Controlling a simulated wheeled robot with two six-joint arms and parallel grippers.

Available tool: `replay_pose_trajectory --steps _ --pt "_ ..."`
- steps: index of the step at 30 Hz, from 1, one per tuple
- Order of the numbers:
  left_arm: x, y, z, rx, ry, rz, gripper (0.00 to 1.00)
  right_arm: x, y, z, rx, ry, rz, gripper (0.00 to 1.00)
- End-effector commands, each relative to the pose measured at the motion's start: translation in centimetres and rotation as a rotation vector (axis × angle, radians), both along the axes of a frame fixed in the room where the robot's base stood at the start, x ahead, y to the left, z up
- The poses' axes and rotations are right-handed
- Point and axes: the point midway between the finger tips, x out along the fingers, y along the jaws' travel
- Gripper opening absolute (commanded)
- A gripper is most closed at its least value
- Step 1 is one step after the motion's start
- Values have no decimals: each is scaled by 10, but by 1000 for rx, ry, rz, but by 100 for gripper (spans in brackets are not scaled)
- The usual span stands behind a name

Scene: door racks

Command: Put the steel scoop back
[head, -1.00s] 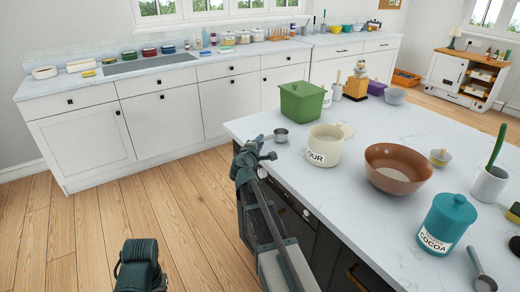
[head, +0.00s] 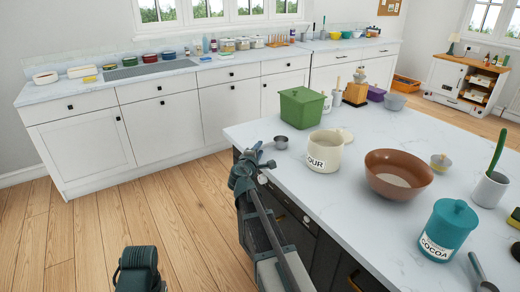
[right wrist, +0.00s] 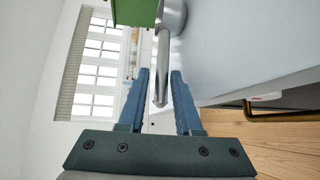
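A steel scoop (head: 281,142) with a round bowl lies at the left edge of the island worktop, its handle pointing left over the edge. My right gripper (head: 264,155) is at the handle end, just off the edge. In the right wrist view the scoop's handle (right wrist: 161,75) reaches in between the two open fingers (right wrist: 158,75), with a gap on both sides. A second steel utensil (head: 481,274), partly cut off by the frame, lies at the lower right of the worktop. Part of my left arm shows at the bottom, but its gripper does not.
A back counter (head: 160,75) holds jars and pots. The wooden floor at left is clear.

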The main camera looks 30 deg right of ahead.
Motion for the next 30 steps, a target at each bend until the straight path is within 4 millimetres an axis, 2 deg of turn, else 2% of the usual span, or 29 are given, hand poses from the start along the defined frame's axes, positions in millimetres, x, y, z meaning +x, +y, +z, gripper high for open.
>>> replay_pose_trajectory --steps 1,6,15,21,30 --pt "0 0 3 0 0 0 0 -11 9 3 0 0 2 33" --pt "0 0 9 0 0 0 0 -38 33 9 0 1 2 33" --pt "0 0 15 0 0 0 0 -71 66 15 -1 1 1 33" --pt "0 0 16 0 0 0 0 -78 73 16 -1 1 1 33" --pt "0 0 16 0 0 0 0 -79 75 16 4 0 -2 33"
